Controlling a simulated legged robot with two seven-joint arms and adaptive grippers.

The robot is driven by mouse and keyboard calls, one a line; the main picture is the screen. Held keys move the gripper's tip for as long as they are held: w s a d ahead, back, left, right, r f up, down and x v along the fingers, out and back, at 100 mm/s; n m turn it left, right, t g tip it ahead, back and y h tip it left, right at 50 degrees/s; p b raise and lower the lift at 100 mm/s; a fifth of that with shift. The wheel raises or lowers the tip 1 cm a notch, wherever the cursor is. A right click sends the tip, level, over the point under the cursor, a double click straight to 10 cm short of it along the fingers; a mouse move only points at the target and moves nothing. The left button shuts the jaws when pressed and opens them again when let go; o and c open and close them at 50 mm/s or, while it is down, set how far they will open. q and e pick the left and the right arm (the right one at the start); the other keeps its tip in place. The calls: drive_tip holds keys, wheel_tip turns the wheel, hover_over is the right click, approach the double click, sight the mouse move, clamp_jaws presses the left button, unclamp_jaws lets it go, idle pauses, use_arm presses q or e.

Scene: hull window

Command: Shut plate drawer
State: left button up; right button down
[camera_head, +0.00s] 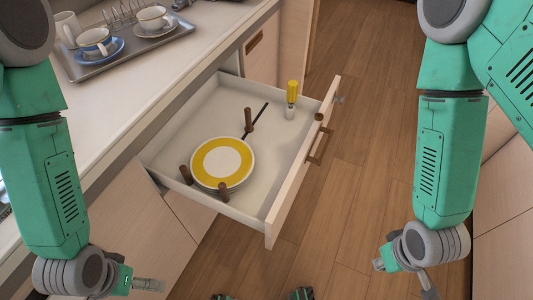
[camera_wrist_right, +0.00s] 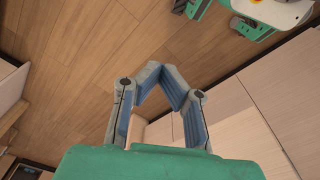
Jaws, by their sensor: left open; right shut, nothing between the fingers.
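The plate drawer (camera_head: 275,215) stands pulled out from the counter, with its front panel to the right. A plate (camera_head: 222,163) with a yellow ring lies in it between several brown pegs. A wooden handle (camera_head: 319,145) sits on the outer face of the front. My left gripper (camera_head: 150,285) is open at the lower left, in front of the cabinet and apart from the drawer. My right gripper (camera_head: 428,292) is at the lower right, beyond the drawer front and apart from it. In the right wrist view its fingertips (camera_wrist_right: 160,70) meet with nothing between them.
A yellow-topped item (camera_head: 291,98) stands in the drawer's far corner. A metal tray (camera_head: 125,45) with cups and a rack rests on the counter (camera_head: 150,100). Wooden floor (camera_head: 370,180) lies clear between the drawer and the cabinets at right.

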drive_tip(key=w+a+f+m+t+y+b, duration=0.25)
drive_tip(key=w+a+f+y+b, duration=0.2)
drive_tip(key=w, duration=0.35)
drive_tip(key=m+t+y+b, duration=0.4)
drive_tip(key=t+y+b, duration=0.25)
drive_tip(key=y, duration=0.45)
approach(298, 182)
drive_tip(key=shift+g, duration=0.3)
drive_tip(key=x, duration=0.2)
drive_tip(key=b+x, duration=0.1)
drive_tip(key=x, duration=0.2)
drive_tip(key=b+x, duration=0.1)
drive_tip(key=x, duration=0.2)
drive_tip(key=shift+w+d+f, duration=0.25)
drive_tip(key=shift+w+f, duration=0.05)
